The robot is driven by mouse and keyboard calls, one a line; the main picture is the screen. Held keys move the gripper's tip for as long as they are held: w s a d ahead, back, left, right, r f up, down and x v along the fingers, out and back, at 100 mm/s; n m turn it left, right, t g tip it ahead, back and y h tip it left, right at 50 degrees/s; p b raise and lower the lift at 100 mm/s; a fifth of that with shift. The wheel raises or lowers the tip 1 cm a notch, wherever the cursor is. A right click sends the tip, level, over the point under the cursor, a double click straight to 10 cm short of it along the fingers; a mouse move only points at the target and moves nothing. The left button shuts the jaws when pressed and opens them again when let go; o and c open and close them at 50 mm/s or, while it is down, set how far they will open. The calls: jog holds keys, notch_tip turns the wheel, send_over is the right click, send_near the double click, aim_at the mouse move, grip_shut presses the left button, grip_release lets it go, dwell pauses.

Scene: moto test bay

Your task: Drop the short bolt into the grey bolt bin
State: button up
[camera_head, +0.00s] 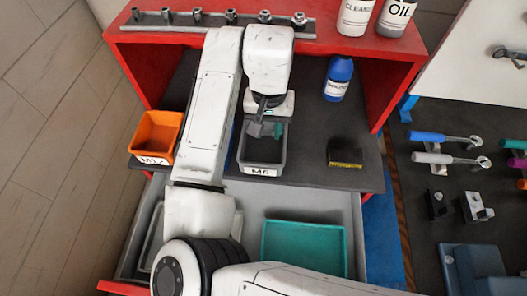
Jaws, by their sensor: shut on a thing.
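The grey bolt bin (280,163), with a white M6 label on its front, stands on the dark shelf in the middle of the picture. My gripper (258,129) points down over the bin's opening and hides part of its inside. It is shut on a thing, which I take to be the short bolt. The bolt is too small and too hidden by the fingers to make out. I cannot tell how far the fingertips are above the bin floor.
An orange bin (157,133) labelled M12 stands left of my arm. A blue bottle (338,79) and a small black-and-yellow box (345,154) stand to the right. A socket rail (220,20) lies on the red top. Below is an open drawer with a teal tray (305,224).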

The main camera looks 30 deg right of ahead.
jog(key=shift+f, duration=0.45)
jog(key=o, duration=1.1)
jog(key=shift+c, duration=0.2)
jog(key=shift+r, duration=0.1)
notch_tip(320, 180, up, 11)
jog(key=b, duration=0.1)
jog(key=shift+f, duration=0.2)
